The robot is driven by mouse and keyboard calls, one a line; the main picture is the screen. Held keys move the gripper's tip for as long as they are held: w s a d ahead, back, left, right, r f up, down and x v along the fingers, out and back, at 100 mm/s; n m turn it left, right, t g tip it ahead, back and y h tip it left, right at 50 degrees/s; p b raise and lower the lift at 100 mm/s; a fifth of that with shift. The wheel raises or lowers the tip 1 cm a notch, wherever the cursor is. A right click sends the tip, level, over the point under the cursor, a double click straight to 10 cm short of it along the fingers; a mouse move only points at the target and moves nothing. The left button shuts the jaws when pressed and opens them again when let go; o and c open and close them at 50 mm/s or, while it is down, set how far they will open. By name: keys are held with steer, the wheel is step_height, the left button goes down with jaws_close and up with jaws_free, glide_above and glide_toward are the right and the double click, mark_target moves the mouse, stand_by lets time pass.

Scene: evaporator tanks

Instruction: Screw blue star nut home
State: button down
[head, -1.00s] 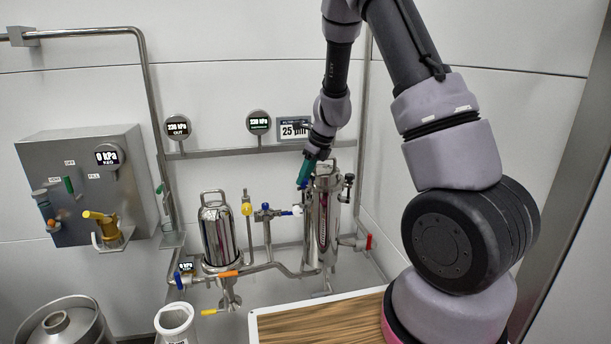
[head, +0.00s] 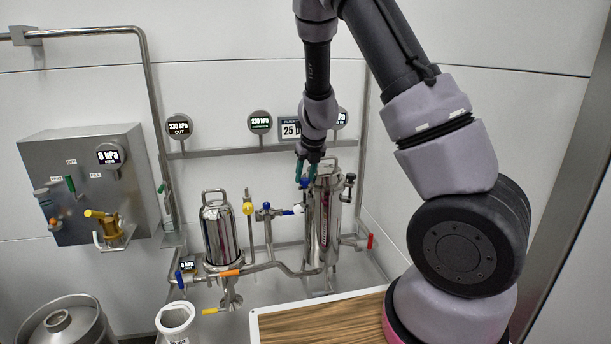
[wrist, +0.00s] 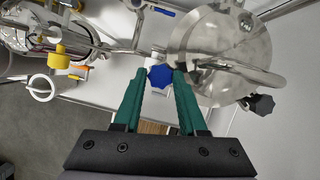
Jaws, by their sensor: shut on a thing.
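The blue star nut (wrist: 160,77) sits between my fingertips at the left edge of the right-hand steel housing's lid (wrist: 205,45). In the head view the nut (head: 305,184) is a small blue patch under the green fingers. My gripper (wrist: 161,73) is shut on the nut from both sides. It also shows in the head view (head: 305,176), pointing down at the upper left of the tall steel housing (head: 323,225). The nut's thread and seat are hidden.
A black star knob (wrist: 262,104) is on the lid's other side. A steel handle (wrist: 245,68) arches over the lid. A shorter steel housing (head: 218,235) stands left, with coloured valves between. Gauges (head: 260,122) hang on the wall rail behind.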

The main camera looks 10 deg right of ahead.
stand_by(0.4)
steer(key=c, duration=0.8)
jaws_free()
steer(key=shift+o, duration=0.2)
steer(key=shift+r, duration=0.1)
steer(key=v, duration=1)
steer(key=shift+r, duration=0.3)
